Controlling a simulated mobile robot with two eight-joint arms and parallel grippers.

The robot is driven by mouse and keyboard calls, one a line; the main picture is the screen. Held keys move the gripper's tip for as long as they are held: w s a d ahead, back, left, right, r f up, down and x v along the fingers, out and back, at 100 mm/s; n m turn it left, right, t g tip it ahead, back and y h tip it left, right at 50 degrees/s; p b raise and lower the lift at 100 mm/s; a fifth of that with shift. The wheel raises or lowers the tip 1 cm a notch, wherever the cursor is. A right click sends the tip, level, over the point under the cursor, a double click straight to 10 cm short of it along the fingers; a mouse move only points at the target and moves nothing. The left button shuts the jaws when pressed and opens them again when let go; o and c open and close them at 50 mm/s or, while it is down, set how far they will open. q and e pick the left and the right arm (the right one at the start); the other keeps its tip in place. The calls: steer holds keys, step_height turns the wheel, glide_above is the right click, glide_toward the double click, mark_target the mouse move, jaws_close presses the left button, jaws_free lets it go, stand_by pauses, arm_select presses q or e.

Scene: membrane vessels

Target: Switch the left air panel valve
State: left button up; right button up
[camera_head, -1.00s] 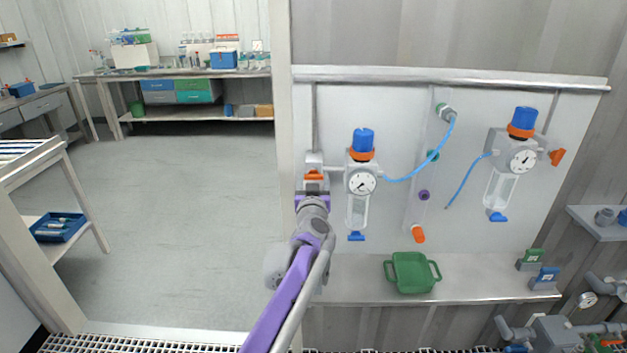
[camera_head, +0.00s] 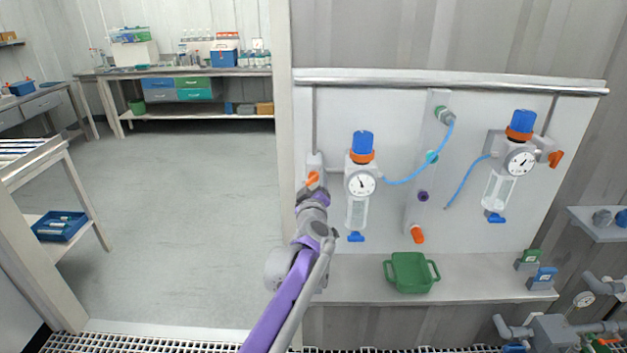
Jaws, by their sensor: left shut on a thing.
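The left air panel valve shows as an orange handle (camera_head: 313,178) on a grey body, at the left edge of the white panel (camera_head: 385,105). The handle is tilted, its right end higher. My left gripper (camera_head: 312,188) is at the handle and shut on it; the wrist hides part of the handle and the fingers. Right of it is the left regulator with a blue knob (camera_head: 362,142), an orange ring and a round gauge (camera_head: 361,184). My right gripper is not in view.
A second regulator (camera_head: 521,124) with its own orange handle (camera_head: 555,159) is on the panel's right. A blue hose (camera_head: 415,176) crosses the panel. A green tray (camera_head: 411,272) sits on the shelf below. Open floor lies left.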

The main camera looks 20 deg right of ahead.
arm_select(q)
steer(key=n+p, duration=0.1)
steer(key=n, duration=0.3)
steer(key=shift+n, duration=0.3)
steer(key=shift+n+p, duration=0.3)
steer(key=shift+n, duration=1.1)
steer(key=o, duration=1.4)
steer(key=b+v, duration=0.1)
steer(key=v, duration=1)
